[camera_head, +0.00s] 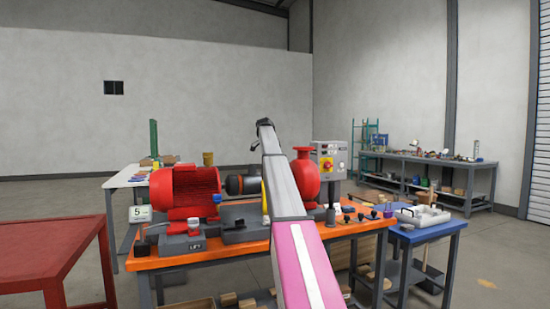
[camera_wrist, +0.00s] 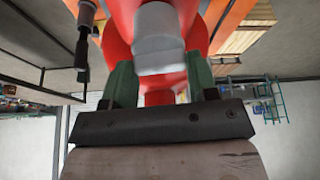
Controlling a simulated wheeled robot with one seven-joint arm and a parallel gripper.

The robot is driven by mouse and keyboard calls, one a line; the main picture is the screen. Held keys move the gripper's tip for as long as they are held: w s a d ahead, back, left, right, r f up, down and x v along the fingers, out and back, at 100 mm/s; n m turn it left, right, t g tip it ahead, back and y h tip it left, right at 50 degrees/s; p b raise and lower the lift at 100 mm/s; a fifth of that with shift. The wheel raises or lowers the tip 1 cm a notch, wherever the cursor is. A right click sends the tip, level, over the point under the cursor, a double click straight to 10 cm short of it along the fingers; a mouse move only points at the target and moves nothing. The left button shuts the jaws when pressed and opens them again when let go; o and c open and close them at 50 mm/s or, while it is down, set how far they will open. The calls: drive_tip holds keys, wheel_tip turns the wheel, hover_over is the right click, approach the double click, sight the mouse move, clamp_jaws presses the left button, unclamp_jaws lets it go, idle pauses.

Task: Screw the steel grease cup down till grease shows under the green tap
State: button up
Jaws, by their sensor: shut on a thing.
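In the wrist view, my gripper (camera_wrist: 161,74) has its two green fingers on either side of a pale grey, rounded metal piece, which looks like the steel grease cup (camera_wrist: 158,30). The fingers are shut on it, in front of the red pump (camera_wrist: 208,45). The pump also shows in the head view (camera_head: 305,172), partly behind my arm. My gripper and the cup are hidden there behind my arm. I cannot make out a green tap or any grease in either view.
A red motor (camera_head: 184,190) stands left of the pump on the orange bench (camera_head: 170,260). A blue table (camera_head: 432,232) holds a white tray (camera_head: 424,216). A red table (camera_head: 45,255) stands at left.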

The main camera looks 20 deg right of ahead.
drive_tip(key=o, duration=0.9)
drive_tip(key=shift+o, duration=0.2)
drive_tip(key=w+v, duration=0.1)
drive_tip(key=v, duration=0.9)
drive_tip(key=shift+s+a+r, duration=0.2)
drive_tip(key=shift+s+r, duration=0.15)
drive_tip(key=shift+s, duration=0.1)
